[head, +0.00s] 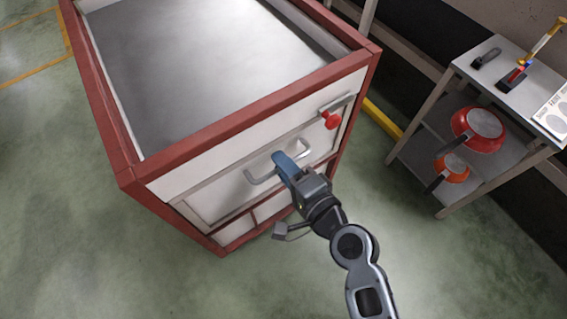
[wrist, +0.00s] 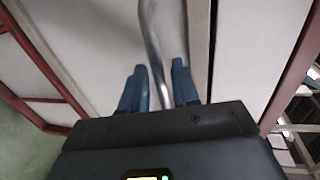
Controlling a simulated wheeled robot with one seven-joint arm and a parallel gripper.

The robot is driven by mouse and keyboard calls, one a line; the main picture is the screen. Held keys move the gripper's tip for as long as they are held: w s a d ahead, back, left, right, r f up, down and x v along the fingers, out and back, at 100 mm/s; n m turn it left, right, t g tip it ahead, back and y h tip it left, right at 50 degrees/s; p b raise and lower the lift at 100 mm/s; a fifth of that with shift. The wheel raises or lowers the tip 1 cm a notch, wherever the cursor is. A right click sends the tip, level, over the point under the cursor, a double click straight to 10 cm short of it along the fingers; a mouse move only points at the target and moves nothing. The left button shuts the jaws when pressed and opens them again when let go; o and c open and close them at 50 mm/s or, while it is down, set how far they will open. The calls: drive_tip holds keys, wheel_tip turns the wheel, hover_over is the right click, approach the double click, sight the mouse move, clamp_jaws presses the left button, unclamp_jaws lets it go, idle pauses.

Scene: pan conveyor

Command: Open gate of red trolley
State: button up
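The red trolley (head: 250,113) is a large box with a red frame, pale panels and a grey top surface, at the upper left of the head view. Its front gate (head: 215,200) is a pale panel that looks shut. A metal handle (head: 262,177) is on the gate. A latch with a red knob (head: 332,120) is near the front's upper right corner. My gripper (head: 284,160) is at the handle. In the wrist view, the handle bar (wrist: 152,40) runs between the two blue fingers of my gripper (wrist: 159,80), which stand apart with small gaps beside the bar.
A grey shelf table (head: 465,75) stands at the right, with red pans (head: 478,128) on its lower shelf and tools on top. A yellow floor rail (head: 382,119) runs behind the trolley's right side. The green floor in front is clear.

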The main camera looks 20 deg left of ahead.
drive_tip(key=shift+w+a, duration=0.15)
drive_tip(key=shift+a, duration=0.05)
clamp_jaws()
idle(0.5)
